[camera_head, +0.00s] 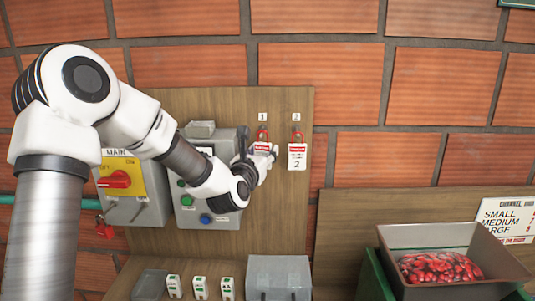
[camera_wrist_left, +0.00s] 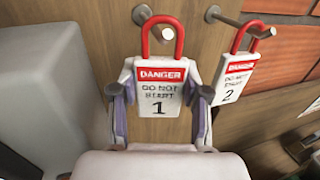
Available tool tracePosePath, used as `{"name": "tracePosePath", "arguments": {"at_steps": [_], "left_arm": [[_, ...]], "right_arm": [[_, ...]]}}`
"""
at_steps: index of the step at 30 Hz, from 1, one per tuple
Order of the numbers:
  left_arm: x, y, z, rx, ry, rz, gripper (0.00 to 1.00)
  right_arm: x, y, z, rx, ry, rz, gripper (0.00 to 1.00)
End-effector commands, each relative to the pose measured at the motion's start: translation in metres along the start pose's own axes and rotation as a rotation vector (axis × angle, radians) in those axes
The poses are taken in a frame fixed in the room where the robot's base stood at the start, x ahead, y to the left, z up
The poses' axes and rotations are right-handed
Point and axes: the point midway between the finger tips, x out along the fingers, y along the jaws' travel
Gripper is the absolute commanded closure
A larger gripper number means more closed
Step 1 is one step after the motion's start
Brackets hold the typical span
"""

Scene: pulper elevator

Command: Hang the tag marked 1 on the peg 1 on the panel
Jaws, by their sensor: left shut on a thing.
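The tag marked 1 (camera_wrist_left: 158,92) is a white plate with a red DANGER band and a red shackle on top. My left gripper (camera_wrist_left: 158,108) is shut on it, one finger on each side. It hangs upright just below the label 1 in the head view, where the gripper (camera_head: 262,158) partly covers it. Peg 1 (camera_wrist_left: 141,14) is a metal pin on the wooden panel (camera_head: 295,215); its round base shows beside the shackle top and its tip seems to lie in the loop. I cannot tell whether the shackle rests on it. My right gripper is out of view.
The tag marked 2 (camera_head: 297,157) hangs on the peg to the right, close to my gripper. A grey button box (camera_head: 212,140) and the MAIN switch box (camera_head: 150,208) sit to the left. A bin of red berries (camera_head: 440,268) stands lower right.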

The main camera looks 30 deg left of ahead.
Motion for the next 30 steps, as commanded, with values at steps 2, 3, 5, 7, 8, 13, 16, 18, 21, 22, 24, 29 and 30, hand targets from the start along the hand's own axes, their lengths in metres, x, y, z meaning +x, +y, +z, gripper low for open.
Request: {"name": "tracePosePath", "arguments": {"at_steps": [2,3,5,7,8,13,16,18,21,22,24,29,30], "left_arm": [[0.0,0.0,0.0,0.0,0.0,0.0,0.81],[0.0,0.0,0.0,0.0,0.0,0.0,0.81],[0.0,0.0,0.0,0.0,0.0,0.0,0.81],[0.0,0.0,0.0,0.0,0.0,0.0,0.81],[0.0,0.0,0.0,0.0,0.0,0.0,0.81],[0.0,0.0,0.0,0.0,0.0,0.0,0.44],[0.0,0.0,0.0,0.0,0.0,0.0,0.25],[0.0,0.0,0.0,0.0,0.0,0.0,0.25],[0.0,0.0,0.0,0.0,0.0,0.0,0.25],[0.0,0.0,0.0,0.0,0.0,0.0,0.25],[0.0,0.0,0.001,0.0,0.0,0.0,0.25],[0.0,0.0,0.021,-0.002,-0.004,0.001,0.25],[0.0,0.0,0.03,-0.001,-0.005,0.0,0.25]], "right_arm": [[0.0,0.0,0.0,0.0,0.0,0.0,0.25],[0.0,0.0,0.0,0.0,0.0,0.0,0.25],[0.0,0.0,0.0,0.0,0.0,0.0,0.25],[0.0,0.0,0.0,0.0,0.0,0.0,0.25],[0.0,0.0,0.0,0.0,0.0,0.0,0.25],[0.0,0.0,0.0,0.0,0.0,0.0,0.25],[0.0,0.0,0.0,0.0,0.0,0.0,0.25],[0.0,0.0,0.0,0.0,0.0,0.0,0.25],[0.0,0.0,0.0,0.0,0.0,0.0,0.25],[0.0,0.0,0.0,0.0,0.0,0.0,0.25],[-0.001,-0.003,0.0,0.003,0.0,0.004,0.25],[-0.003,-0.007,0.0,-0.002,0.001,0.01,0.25],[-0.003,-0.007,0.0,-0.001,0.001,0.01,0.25]]}}
